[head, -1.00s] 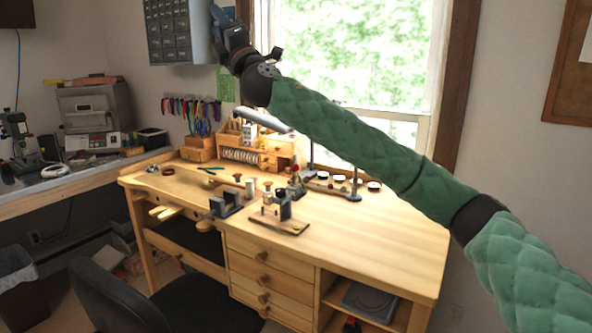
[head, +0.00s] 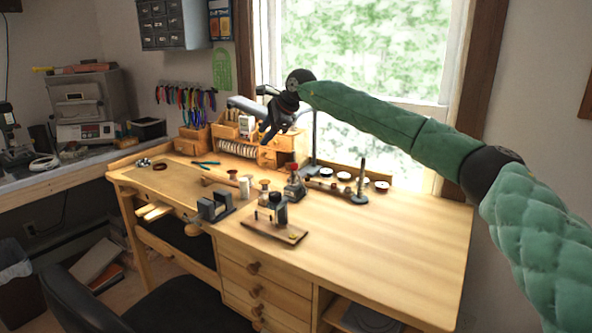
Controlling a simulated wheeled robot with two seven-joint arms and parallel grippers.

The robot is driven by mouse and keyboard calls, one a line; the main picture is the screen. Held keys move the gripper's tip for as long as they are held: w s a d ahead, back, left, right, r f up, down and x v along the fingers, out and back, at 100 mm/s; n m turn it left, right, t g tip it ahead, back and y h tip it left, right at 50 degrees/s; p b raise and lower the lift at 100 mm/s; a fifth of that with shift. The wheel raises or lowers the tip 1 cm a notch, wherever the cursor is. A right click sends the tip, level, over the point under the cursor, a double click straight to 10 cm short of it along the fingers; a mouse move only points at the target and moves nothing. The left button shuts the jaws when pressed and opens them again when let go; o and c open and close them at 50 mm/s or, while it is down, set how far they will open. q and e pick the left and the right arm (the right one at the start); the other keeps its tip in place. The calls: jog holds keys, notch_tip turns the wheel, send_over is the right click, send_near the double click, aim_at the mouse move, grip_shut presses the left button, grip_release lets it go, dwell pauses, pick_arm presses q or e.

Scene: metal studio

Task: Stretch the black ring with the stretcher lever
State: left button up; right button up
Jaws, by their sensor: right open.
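A small device on a wooden base (head: 275,222) stands on the workbench (head: 350,240), left of centre. It has a dark upright body and looks like the ring stretcher, but its lever cannot be made out for certain. A black ring on it is too small to tell. My right gripper (head: 269,128) hangs open and empty over the back of the bench, above and apart from the device. My left gripper is not in view.
A grey block-like tool (head: 215,206) stands left of the device. A small red-topped tool (head: 294,184) and a stand with a rod (head: 360,184) are behind it. A wooden organizer (head: 236,134) lines the back. The bench's right side is clear. A black chair (head: 95,295) is in front.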

aim_at(297, 172)
jog(key=s+d+f+n+g+h, duration=0.1)
jog(key=d+h, duration=0.1)
jog(key=d, duration=0.1)
jog(key=s+d+f+n+g+h, duration=0.1)
jog(key=d+n, duration=0.1)
jog(key=d, duration=0.1)
jog(key=s+d+f+n+g+h, duration=0.1)
jog(key=d+f+h, duration=0.1)
jog(key=d, duration=0.1)
jog(key=shift+s+d+h, duration=0.15)
jog(key=shift+s+h, duration=0.15)
jog(key=shift+n, duration=0.8)
notch_tip(297, 172, down, 7)
jog(key=shift+w+r+p, duration=0.1)
jog(key=shift+p, duration=0.65)
jog(key=shift+f, duration=0.6)
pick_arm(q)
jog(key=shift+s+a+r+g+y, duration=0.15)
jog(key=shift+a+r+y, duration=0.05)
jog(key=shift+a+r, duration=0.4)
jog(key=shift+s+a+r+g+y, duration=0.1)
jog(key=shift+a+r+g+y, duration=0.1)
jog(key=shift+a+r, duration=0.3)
pick_arm(e)
grip_shut()
